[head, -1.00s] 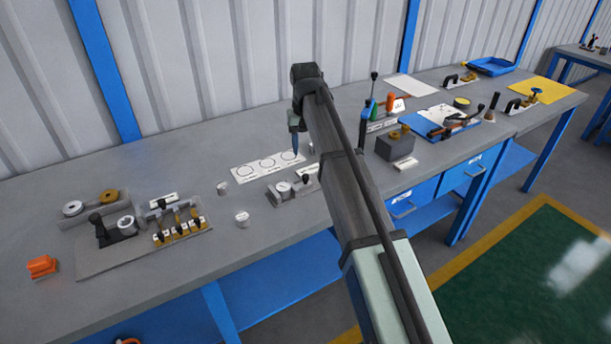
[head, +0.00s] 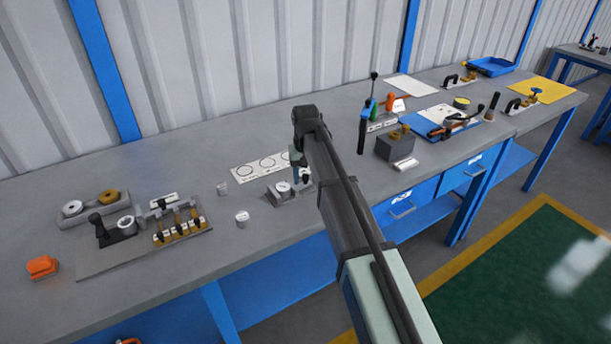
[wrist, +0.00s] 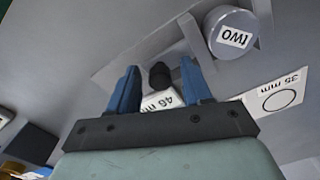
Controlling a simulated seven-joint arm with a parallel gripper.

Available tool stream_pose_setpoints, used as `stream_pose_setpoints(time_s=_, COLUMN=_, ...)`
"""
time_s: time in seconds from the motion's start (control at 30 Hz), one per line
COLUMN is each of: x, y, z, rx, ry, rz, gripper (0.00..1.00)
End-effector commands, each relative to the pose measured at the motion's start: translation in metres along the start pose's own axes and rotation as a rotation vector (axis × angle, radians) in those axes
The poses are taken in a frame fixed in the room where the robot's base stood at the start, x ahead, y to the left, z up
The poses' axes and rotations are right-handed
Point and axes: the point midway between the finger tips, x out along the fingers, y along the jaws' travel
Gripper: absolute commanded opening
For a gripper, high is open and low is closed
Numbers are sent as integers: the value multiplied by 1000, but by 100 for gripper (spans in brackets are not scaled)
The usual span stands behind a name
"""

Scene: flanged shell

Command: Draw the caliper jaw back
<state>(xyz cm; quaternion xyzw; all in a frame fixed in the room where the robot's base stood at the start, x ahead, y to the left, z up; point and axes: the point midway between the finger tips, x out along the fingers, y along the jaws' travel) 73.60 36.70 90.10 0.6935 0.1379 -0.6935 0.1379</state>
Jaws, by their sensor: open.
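The grey caliper (head: 272,197) sits on the bench, and a grey cylinder marked "two" (wrist: 232,30) sits in it, against an angled jaw piece. The caliper's black knob (wrist: 160,75) rises beside a white "46 mm" label (wrist: 160,101). My gripper (head: 301,184) is low over the right part of the caliper. In the wrist view its two blue fingers are apart, one on each side of the black knob, with a visible gap to it. Whether the fingertips reach down to the knob's full depth cannot be told.
A white card with printed circles (head: 240,176) lies behind the caliper. A dark grey block (head: 395,148) stands at the right.

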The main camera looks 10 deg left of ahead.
Motion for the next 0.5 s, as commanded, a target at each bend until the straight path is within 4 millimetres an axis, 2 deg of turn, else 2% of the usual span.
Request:
stream_pose_setpoints(time_s=0.17, x=0, y=0, z=0, rx=0, ry=0, rz=0, gripper=47)
stream_pose_setpoints(time_s=0.5, x=0, y=0, z=0, rx=0, ry=0, rz=0, gripper=15)
